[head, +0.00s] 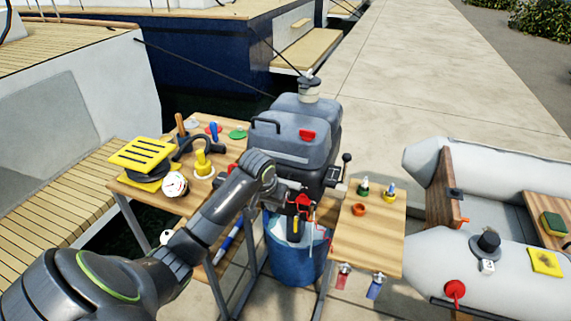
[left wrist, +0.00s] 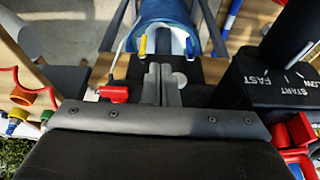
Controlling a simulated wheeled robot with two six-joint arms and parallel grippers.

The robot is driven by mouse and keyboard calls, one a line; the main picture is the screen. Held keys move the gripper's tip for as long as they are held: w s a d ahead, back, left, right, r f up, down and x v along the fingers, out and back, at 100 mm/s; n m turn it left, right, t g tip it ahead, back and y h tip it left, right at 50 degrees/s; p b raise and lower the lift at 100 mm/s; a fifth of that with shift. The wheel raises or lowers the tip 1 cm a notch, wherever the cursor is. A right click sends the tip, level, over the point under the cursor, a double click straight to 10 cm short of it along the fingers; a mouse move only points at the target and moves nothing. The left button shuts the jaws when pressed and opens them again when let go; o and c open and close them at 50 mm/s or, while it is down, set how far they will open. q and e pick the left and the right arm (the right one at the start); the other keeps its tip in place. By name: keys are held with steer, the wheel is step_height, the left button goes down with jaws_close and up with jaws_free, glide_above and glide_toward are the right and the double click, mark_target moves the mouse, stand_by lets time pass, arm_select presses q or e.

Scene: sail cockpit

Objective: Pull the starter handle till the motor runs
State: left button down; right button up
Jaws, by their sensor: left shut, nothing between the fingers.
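The grey outboard motor (head: 295,140) stands on a wooden stand, with a red part (head: 307,134) on its cowl. I cannot tell for certain whether this is the starter handle. My left gripper (head: 298,222) is at the motor's lower front, above the blue bucket. In the left wrist view its two grey fingers (left wrist: 162,84) are together and hold nothing. A red piece (left wrist: 113,91) lies just left of the fingers, apart from them. A black block (left wrist: 280,85) marked START, FAST and SLOW is at right. My right gripper is not in view.
The blue bucket (head: 290,262) holds water under the motor. A wooden side board (head: 370,240) carries small coloured caps. A table (head: 150,192) at left holds a yellow slotted block (head: 143,154) and tools. A grey inflatable boat (head: 425,265) lies at right. The paved quay behind is open.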

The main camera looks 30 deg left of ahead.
mark_target(280, 170)
arm_select(q)
steer(key=w+a+r, duration=0.1)
steer(key=w+r, duration=0.3)
steer(key=r, duration=1.2)
steer(key=x, duration=1)
steer(key=shift+a+f, duration=0.15)
steer(key=shift+f, duration=0.05)
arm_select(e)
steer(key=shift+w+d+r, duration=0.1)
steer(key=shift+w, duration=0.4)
